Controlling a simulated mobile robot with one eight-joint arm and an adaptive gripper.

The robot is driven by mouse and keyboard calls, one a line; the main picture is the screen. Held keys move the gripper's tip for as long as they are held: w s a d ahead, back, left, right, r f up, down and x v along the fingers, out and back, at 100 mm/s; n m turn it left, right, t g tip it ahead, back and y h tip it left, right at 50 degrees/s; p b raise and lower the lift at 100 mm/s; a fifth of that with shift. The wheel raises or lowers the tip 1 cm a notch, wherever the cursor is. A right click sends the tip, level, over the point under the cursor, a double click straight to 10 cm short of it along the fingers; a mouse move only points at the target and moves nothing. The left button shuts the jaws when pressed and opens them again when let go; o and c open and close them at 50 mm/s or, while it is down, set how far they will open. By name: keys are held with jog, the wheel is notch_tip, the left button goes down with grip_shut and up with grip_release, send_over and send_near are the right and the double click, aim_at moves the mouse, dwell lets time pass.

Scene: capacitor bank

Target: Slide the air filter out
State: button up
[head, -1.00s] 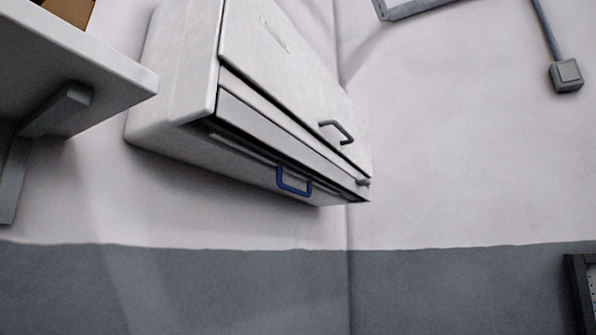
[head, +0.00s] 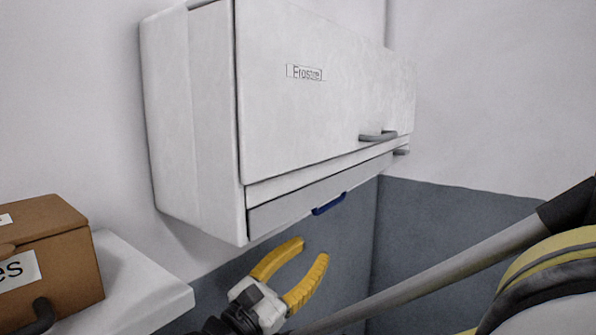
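A white wall unit (head: 320,100) labelled "Frostee" fills the upper middle of the head view, with a grey handle (head: 378,136) on its front cover. Along its lower edge runs a grey strip (head: 290,211) with a blue handle (head: 329,204), which seems to belong to the air filter; the rest of the filter is hidden inside the unit. My gripper (head: 297,262), with yellow fingers, is open and empty. In the picture it is below and left of the blue handle, apart from it.
A cardboard box (head: 60,262) with a dark handle sits on a white shelf (head: 150,290) at the lower left. A small grey knob (head: 401,152) sticks out at the unit's right end. The wall below the unit looks clear.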

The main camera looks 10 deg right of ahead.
aim_at(329, 205)
jog(key=shift+n+t+h, duration=0.3)
jog(key=shift+t+h, duration=0.1)
jog(key=shift+t, duration=0.1)
jog(key=w+d+r+p, duration=0.1)
jog(key=w+r, duration=0.1)
jog(key=w+d+r+p, duration=0.1)
jog(key=w+d+r, duration=0.1)
jog(key=w+d+r+p, duration=0.2)
jog(key=r, duration=0.1)
jog(key=shift+d+r, duration=0.1)
jog(key=shift+d, duration=0.1)
grip_shut()
